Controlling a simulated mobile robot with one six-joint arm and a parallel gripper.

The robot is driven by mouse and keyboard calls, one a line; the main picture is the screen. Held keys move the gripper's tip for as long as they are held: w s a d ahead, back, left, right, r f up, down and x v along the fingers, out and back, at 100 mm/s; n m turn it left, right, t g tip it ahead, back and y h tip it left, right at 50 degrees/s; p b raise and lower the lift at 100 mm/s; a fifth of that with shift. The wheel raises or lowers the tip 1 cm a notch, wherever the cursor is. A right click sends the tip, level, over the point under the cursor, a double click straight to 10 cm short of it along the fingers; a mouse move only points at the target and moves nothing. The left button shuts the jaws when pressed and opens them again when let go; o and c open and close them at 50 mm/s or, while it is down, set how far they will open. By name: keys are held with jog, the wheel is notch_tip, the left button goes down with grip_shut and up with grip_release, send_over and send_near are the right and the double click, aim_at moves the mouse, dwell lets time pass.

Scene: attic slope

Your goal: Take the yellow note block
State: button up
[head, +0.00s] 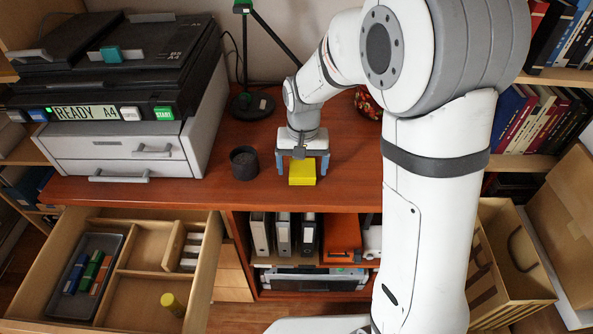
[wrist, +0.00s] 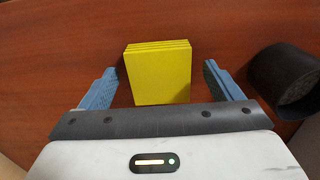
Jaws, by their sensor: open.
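The yellow note block (head: 302,172) lies on the reddish wooden desk top (head: 345,195), near its front edge. In the wrist view the note block (wrist: 158,72) shows between the two blue fingers, with a gap on each side. My gripper (head: 303,170) is open and empty, its fingers on either side of the block. In the wrist view my gripper (wrist: 160,82) has its fingers spread wider than the block. Whether the fingertips touch the desk I cannot tell.
A dark cup (head: 244,162) stands just left of my gripper, close to one finger in the wrist view (wrist: 285,80). A printer (head: 120,150) fills the desk's left side. An open drawer (head: 215,250) juts out below. A lamp base (head: 250,106) stands behind.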

jog(key=shift+f, duration=0.25)
jog(key=shift+c, duration=0.5)
jog(key=c, duration=1)
